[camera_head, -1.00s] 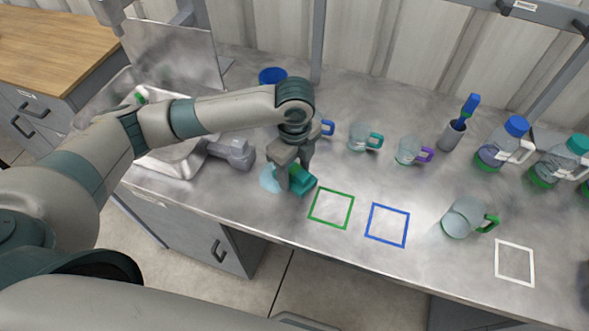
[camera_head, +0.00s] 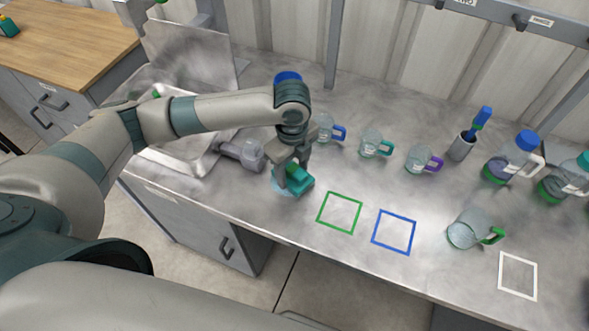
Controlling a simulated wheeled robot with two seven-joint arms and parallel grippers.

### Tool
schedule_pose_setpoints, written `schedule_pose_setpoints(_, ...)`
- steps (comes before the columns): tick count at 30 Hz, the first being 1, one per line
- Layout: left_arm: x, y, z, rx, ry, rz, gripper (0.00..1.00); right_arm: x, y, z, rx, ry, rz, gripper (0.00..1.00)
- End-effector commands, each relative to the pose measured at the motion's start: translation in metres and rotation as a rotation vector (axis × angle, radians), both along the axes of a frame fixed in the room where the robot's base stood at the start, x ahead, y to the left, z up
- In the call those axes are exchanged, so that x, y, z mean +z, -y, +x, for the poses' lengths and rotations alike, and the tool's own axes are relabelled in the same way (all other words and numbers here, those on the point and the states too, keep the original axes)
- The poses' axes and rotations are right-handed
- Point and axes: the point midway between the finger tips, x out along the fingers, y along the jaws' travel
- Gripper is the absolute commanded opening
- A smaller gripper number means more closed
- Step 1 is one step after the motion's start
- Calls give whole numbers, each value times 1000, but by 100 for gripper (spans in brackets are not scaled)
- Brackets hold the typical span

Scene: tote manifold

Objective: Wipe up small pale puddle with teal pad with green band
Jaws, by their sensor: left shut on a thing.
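The teal pad (camera_head: 301,183) is in my left gripper (camera_head: 291,180), which is shut on it and holds it low at the worktop, left of the green square outline. Its green band is mostly hidden by the fingers. The small pale puddle (camera_head: 276,185) shows as a light blue patch at the pad's left side. The pad and fingers hide part of it, and I cannot tell for sure whether the pad touches the surface. My right gripper is not in view.
A grey bottle-like object (camera_head: 243,153) lies left of the puddle, by the sink (camera_head: 199,166). Mugs with blue (camera_head: 324,130), teal (camera_head: 372,145) and purple (camera_head: 420,159) handles stand behind. Green (camera_head: 340,212) and blue (camera_head: 394,232) outlines mark bare worktop to the right.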

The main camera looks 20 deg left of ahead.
Motion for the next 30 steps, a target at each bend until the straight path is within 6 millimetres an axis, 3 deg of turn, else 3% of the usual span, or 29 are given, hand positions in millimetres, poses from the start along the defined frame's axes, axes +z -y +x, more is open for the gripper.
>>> schedule_pose_setpoints(8, 1, -5, 0, 2, -1, 0, 32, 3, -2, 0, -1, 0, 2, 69)
schedule_pose_setpoints(21, -2, -32, 1, 1, 0, 1, 32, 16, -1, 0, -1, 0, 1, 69)
schedule_pose_setpoints(30, -3, -35, 1, 2, -1, 4, 32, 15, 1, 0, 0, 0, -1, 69)
